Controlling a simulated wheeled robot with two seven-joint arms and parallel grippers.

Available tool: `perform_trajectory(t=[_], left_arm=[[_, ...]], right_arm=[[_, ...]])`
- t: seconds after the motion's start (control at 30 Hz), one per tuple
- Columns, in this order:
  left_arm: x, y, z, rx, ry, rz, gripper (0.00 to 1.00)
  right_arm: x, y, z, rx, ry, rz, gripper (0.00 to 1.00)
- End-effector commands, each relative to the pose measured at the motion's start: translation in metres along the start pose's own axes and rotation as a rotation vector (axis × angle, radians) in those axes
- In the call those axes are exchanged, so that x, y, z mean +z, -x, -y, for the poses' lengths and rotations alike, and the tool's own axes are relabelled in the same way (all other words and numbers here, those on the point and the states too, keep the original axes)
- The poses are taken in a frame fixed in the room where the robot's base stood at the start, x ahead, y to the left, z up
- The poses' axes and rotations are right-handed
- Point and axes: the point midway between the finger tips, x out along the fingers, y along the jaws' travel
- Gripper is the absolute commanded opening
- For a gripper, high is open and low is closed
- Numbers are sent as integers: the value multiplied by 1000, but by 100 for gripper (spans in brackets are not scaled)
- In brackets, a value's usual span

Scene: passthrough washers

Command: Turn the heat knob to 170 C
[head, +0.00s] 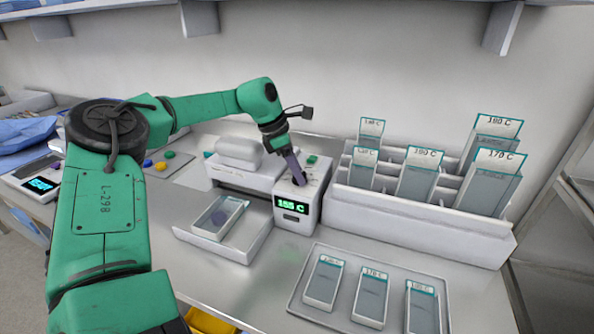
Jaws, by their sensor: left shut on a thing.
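A small white heater control box (297,222) stands on the bench near the middle of the view. Its green display (291,205) appears to read 155 C, though the digits are small. My left gripper (298,181) points down onto the top of the box and is shut on the heat knob there. The fingers mostly hide the knob, so its pointer cannot be seen. My right gripper is not in view.
A white tray (252,246) holding a clear sample pack lies left of the box. A white rack (420,222) with several labelled packs stands to the right. A grey tray (395,272) with 3 labelled packs lies in front. A shelf hangs above.

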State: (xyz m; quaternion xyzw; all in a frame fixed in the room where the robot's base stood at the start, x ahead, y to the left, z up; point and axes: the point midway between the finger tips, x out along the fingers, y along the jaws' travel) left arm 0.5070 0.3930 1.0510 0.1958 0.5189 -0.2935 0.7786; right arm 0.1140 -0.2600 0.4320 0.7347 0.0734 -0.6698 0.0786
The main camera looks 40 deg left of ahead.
Motion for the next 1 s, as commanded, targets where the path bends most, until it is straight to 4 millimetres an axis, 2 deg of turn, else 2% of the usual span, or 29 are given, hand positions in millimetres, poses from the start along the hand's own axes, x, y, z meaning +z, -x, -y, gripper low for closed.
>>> perform_trajectory(t=[0.23, 0.67, 0.7, 0.77, 0.8, 1.0], left_arm=[[0, -1, 0, -26, -62, -2, 0], [-1, -1, 0, -31, -73, -4, 0], [-1, -1, 0, -31, -73, -4, 54], [-1, -1, 0, -31, -72, -4, 76], [-1, -1, 0, -31, -72, -4, 80], [0, -1, 0, -30, -72, -2, 80]], right_arm=[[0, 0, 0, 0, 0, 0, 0], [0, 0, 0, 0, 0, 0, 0], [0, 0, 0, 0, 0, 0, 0], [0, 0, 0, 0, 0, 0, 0], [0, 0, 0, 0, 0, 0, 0], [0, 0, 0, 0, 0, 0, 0]])
